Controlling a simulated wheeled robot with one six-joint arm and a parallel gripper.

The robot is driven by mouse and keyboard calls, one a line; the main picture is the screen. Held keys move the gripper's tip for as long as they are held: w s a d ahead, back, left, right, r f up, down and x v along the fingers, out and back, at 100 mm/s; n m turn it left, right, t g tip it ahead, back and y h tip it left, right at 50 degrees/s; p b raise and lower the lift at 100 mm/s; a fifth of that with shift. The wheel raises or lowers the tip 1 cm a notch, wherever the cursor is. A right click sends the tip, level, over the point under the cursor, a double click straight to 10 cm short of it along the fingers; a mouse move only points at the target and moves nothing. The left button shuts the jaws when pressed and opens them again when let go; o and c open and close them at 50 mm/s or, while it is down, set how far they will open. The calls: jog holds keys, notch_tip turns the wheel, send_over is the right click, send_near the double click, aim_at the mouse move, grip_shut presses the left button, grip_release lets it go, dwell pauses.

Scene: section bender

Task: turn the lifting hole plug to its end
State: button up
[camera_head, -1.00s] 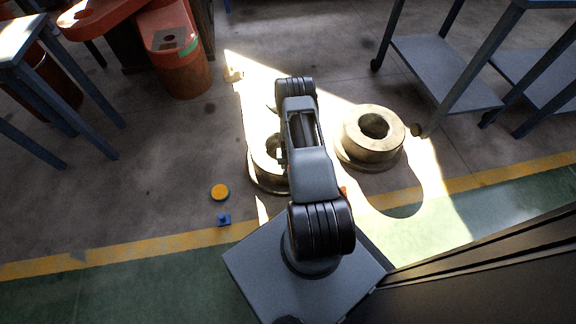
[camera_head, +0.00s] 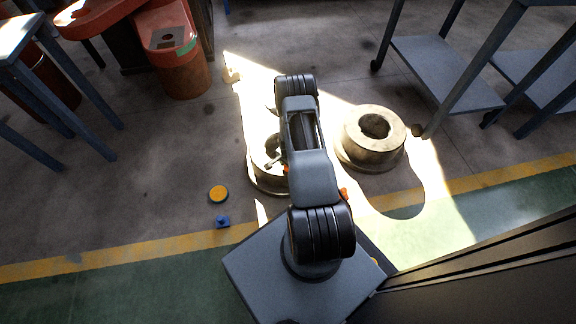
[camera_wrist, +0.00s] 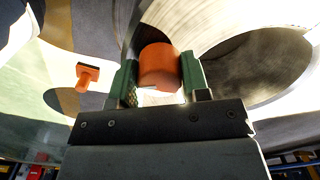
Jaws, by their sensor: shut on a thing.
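An orange round plug (camera_wrist: 158,66) shows in the wrist view, between the two green-sided fingers of my gripper (camera_wrist: 160,82). My gripper is shut on it. The plug's lower end and whatever it sits in are hidden by the fingers and the gripper body. In the head view my own arm covers the plug, and the fingers cannot be made out there.
Two thick metal rings stand on the floor, one right of my arm (camera_head: 372,140) and one partly behind it (camera_head: 262,180). A yellow disc (camera_head: 218,194) and a blue piece (camera_head: 222,222) lie at left. A grey trolley (camera_head: 440,70) stands at upper right.

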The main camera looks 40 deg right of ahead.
jog(key=shift+w+a+m, duration=0.1)
jog(key=shift+m, duration=0.5)
jog(key=o, duration=0.8)
jog(key=shift+c, duration=0.2)
jog(key=shift+o, duration=0.8)
notch_tip(320, 180, up, 14)
jog(key=p, duration=0.5)
jog(key=shift+f, duration=0.1)
